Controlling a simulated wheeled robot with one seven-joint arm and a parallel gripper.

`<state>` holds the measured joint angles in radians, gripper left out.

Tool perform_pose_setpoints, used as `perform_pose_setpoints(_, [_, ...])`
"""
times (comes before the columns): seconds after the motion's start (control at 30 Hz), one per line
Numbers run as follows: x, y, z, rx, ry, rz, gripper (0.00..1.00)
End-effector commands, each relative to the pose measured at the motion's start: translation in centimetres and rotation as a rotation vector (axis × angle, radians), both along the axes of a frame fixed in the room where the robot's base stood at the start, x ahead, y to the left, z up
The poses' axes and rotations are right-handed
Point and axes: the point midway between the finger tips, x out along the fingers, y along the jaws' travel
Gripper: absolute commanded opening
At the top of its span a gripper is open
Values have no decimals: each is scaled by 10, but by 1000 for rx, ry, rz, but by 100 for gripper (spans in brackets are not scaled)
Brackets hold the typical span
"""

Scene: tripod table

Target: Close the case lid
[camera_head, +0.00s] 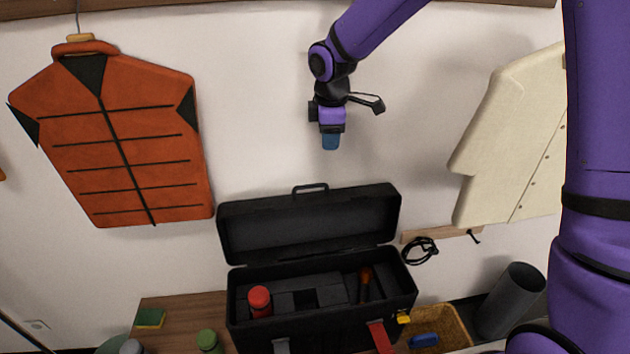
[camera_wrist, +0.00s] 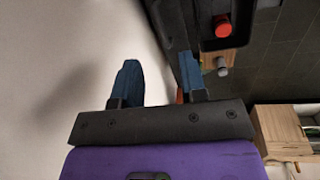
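The black case (camera_head: 245,325) stands on a wooden surface with its lid (camera_head: 310,225) raised at the back, near the wall. The lid has a handle (camera_head: 310,188) on its top edge. My gripper (camera_head: 331,142) points down above the lid, a little right of the handle, apart from it in the head view. In the wrist view my gripper (camera_wrist: 160,82) has its two blue fingers spread with nothing held between them. Part of the dark case (camera_wrist: 172,22) shows beyond the right finger. A red-capped item (camera_head: 259,298) and an orange-handled tool (camera_head: 365,282) are inside the case.
An orange vest (camera_head: 130,140) hangs on the left and a cream coat (camera_head: 515,140) on the right. A wicker basket (camera_head: 450,325) and a grey cylinder (camera_head: 512,300) are right of the case. A green-capped item (camera_head: 208,341) stands left.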

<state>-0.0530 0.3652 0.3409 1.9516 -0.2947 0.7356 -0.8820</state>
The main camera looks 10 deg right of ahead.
Motion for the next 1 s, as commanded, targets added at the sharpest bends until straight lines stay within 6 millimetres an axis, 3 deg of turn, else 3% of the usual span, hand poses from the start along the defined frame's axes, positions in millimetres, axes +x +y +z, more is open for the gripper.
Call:
perform_pose_setpoints(0.1, [14, 16, -25, 5, 24, 84, 39])
perform_pose_setpoints(0.3, [23, 28, -44, 11, 38, 152, 39])
perform_pose_setpoints(0.47, [24, 29, -57, 9, 42, 158, 39])
perform_pose_setpoints(1.0, [33, 29, -140, 10, 41, 156, 39])
